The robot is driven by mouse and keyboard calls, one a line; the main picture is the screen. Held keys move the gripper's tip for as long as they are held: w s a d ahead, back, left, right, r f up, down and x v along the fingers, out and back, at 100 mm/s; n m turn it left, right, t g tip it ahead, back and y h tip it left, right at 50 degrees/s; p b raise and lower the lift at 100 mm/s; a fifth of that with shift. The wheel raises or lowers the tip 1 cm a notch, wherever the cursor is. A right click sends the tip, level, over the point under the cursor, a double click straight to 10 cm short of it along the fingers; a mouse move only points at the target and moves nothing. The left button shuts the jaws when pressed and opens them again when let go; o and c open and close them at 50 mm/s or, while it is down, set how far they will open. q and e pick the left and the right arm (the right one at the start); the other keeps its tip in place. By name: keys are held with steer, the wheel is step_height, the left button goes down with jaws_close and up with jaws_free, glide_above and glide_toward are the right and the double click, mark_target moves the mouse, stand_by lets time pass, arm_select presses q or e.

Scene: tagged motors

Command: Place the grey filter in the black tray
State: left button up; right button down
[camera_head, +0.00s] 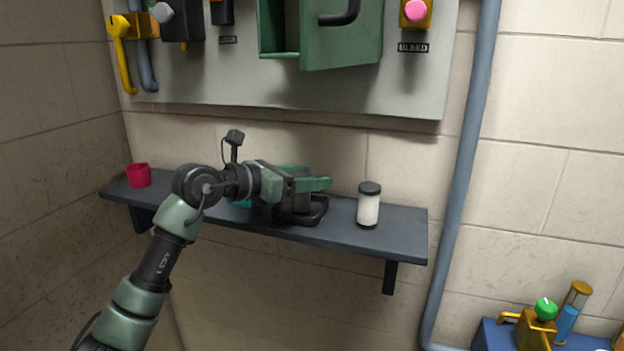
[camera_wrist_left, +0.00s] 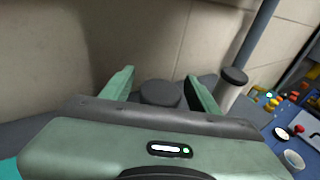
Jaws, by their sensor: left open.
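My left gripper (camera_head: 314,179) reaches over the shelf from the left, its fingers open. In the left wrist view the round dark top of the grey filter (camera_wrist_left: 160,93) shows between the open fingertips (camera_wrist_left: 160,77), with a gap on each side. In the head view the filter (camera_head: 293,204) is mostly hidden below the gripper. It appears to stand in the black tray (camera_head: 319,213), whose rim shows around its right and front. I cannot see its base clearly. My right gripper is not in view.
A white jar with black ends (camera_head: 368,206) stands right of the tray on the dark shelf (camera_head: 402,228). A red cup (camera_head: 138,175) is at the left end. A teal thing (camera_head: 241,203) is partly hidden by my arm. A panel (camera_head: 410,85) hangs above.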

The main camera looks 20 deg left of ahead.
arm_select(q)
steer(key=b+v, duration=0.3)
steer(key=v, duration=0.7)
steer(key=shift+a+f, duration=0.1)
steer(key=shift+f, duration=0.05)
steer(key=shift+s+a, duration=0.25)
steer(key=shift+s, duration=0.2)
